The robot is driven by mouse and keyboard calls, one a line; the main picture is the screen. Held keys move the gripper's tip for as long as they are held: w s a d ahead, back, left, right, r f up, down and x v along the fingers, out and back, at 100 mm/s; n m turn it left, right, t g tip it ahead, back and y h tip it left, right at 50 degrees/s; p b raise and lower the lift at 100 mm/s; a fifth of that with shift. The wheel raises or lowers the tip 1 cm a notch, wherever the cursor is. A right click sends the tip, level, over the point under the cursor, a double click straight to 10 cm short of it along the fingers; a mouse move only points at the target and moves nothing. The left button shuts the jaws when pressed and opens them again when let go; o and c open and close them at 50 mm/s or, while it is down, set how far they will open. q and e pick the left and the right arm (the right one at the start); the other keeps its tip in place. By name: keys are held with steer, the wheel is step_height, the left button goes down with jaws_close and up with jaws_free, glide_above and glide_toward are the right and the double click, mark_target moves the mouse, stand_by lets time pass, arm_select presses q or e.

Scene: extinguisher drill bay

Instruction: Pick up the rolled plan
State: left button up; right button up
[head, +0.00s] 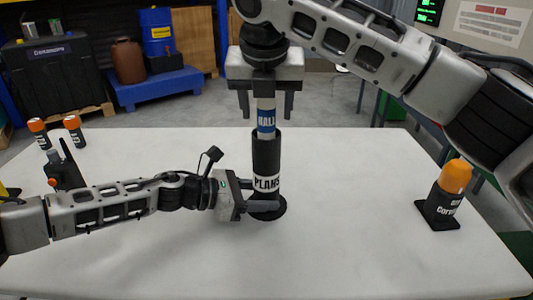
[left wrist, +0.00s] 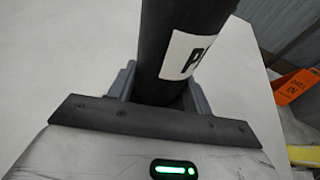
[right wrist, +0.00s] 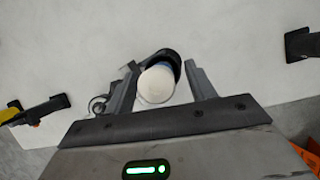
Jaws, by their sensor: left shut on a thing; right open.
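The rolled plan (head: 266,121) is a white roll with a blue label, standing upright in a black tube marked PLANS (head: 266,155). Only its upper part shows; the rest is hidden inside the tube. My left gripper (head: 262,197) is shut on the tube low down, just above its round base; the tube also shows between the fingers in the left wrist view (left wrist: 172,50). My right gripper (head: 266,108) points down from above, open, with its fingers either side of the roll. The roll's white end (right wrist: 157,84) shows between them in the right wrist view, with gaps visible.
An orange-capped black canister (head: 447,195) stands at the table's right. Two small orange-capped items (head: 73,131) and a black handheld device (head: 67,172) are at the left. The white table (head: 340,240) is clear in front and between these.

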steer(key=shift+x, duration=0.8)
jaws_close()
steer(key=shift+r, duration=0.1)
step_height(320, 180, up, 18)
steer(key=s, duration=1.8)
steer(key=shift+a, duration=0.35)
arm_select(q)
steer(key=o, duration=0.8)
